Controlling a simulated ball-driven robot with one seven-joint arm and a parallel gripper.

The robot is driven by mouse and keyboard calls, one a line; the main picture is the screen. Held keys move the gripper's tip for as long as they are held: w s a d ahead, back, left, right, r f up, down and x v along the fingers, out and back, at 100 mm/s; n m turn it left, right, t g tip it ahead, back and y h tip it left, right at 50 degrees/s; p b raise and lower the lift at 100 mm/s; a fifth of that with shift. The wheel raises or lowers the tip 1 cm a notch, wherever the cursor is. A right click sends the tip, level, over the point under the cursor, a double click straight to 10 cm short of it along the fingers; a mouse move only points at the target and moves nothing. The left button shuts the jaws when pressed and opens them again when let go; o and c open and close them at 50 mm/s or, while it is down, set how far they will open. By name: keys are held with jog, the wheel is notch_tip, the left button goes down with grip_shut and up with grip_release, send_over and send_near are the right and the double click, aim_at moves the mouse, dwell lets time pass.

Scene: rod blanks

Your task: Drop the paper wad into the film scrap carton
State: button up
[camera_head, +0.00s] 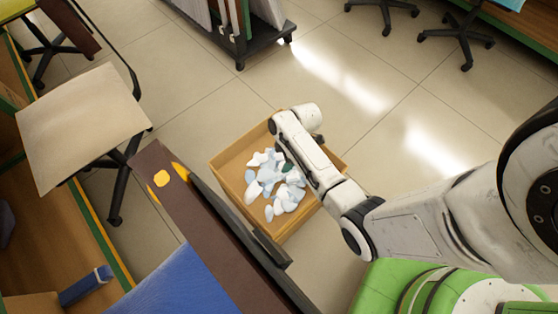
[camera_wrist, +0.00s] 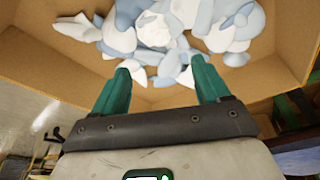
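The film scrap carton (camera_head: 233,160) is an open brown box on the floor, holding several white and pale blue scraps. Its brown inner wall (camera_wrist: 40,58) also shows in the wrist view. My gripper (camera_wrist: 160,75) is over the carton with its two green fingers apart and nothing between them. In the head view my arm covers most of the gripper; a dark green bit shows over the scraps. A crumpled white lump (camera_wrist: 155,30) lies among the scraps beyond the fingertips; it may be the paper wad, but I cannot tell for certain.
A dark brown bench edge (camera_head: 185,205) with a yellow patch runs close by the carton's left side. A chair with a beige panel (camera_head: 80,120) stands at left. A dark wheeled rack (camera_head: 240,40) stands at the back. The tiled floor right of the carton is clear.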

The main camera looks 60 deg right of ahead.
jog(key=shift+o, duration=0.8)
jog(key=p+v, duration=0.3)
jog(key=v, duration=0.7)
jog(key=shift+r+p, duration=0.3)
jog(key=shift+r, duration=0.1)
